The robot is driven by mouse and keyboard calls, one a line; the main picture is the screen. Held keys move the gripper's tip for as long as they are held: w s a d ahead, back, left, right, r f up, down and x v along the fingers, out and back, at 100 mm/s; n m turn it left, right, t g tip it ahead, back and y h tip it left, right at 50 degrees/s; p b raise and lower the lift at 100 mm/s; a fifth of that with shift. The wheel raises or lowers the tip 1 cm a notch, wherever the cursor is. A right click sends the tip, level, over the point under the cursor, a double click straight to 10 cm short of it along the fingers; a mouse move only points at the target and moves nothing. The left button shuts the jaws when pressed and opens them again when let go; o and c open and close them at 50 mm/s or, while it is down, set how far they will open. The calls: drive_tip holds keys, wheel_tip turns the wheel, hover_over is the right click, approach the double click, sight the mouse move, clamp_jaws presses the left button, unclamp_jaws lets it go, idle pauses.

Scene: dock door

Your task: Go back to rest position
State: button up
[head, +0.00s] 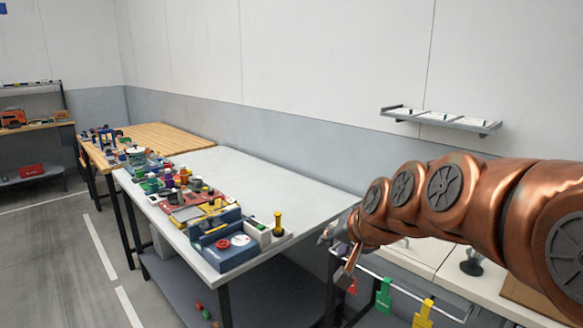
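My copper-coloured arm reaches in from the right edge of the head view. My gripper (343,250) is at its far end, beside the right end of the white table. It hangs over the gap between that table and the counter at the right. The gripper is small and partly hidden by the arm's wrist, and I cannot make out anything held in it. Whether its fingers are apart or closed does not show clearly.
The white table (295,190) carries a blue box (222,250), a yellow-topped post (278,224) and many small parts. A wooden table (170,138) stands behind it. A wall shelf (440,120) is above my arm. Coloured tags (384,296) hang from a rail. The floor at left is clear.

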drive_tip(key=s+d+f+n+g+h, duration=0.1)
drive_tip(key=s+d+f+g, duration=0.2)
drive_tip(key=s, duration=0.8)
drive_tip(key=s+d+f+n+g+h, duration=0.1)
drive_tip(key=s+d+f+g, duration=0.2)
drive_tip(key=s+f, duration=0.4)
drive_tip(key=s+d+f+n+g+h, duration=0.1)
drive_tip(key=s+d+f+g, duration=0.2)
drive_tip(key=s, duration=1.2)
wheel_tip(320, 180, down, 2)
drive_tip(key=shift+d+f+n+g+h, duration=0.2)
drive_tip(key=shift+n+g+h, duration=0.1)
drive_tip(key=shift+n, duration=0.1)
